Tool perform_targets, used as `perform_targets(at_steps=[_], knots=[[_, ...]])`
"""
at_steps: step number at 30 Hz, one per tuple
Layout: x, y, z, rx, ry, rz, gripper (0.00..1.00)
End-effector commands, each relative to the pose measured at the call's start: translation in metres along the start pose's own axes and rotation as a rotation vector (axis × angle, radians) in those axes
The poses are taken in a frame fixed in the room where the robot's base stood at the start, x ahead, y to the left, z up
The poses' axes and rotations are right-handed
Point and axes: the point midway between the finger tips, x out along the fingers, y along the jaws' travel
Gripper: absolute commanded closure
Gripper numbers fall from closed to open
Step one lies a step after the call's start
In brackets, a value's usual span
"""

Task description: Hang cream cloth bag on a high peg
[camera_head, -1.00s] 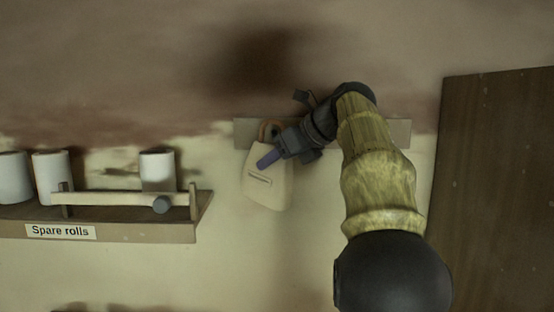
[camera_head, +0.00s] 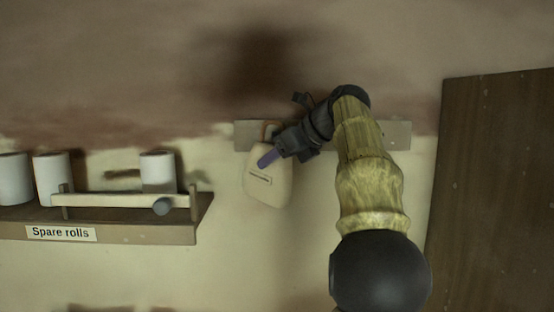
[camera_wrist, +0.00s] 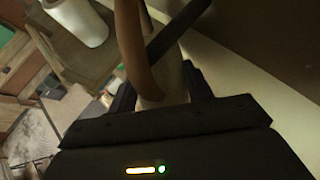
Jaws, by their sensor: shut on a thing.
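The cream cloth bag (camera_head: 268,185) hangs in front of the plaster wall, with a small dark slit or label on its face and a brown strap loop at its top. My gripper (camera_head: 268,159) is shut on the bag at its upper part, reaching in from the right. A pale peg rail (camera_head: 398,135) runs behind the bag's top and my gripper; my arm hides its middle. In the wrist view the brown strap (camera_wrist: 131,45) rises from between the jaws and passes close by a dark rod (camera_wrist: 180,28), perhaps a peg. I cannot tell if the strap is around it.
A shelf (camera_head: 150,234) labelled "Spare rolls" holds several white rolls (camera_head: 158,172) behind a pale bar at left. A white roll (camera_wrist: 78,22) shows in the wrist view. A dark wooden panel (camera_head: 495,190) stands at right. The wall below the bag is clear.

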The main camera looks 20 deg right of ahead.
Motion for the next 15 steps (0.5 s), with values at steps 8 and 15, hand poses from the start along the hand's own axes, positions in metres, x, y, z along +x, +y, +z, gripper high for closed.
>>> perform_targets(at_steps=[8,15], knots=[[0.004,-0.006,0.004,-0.001,-0.002,-0.001,0.86],[0.008,-0.011,0.005,-0.001,-0.001,0.0,0.86]])
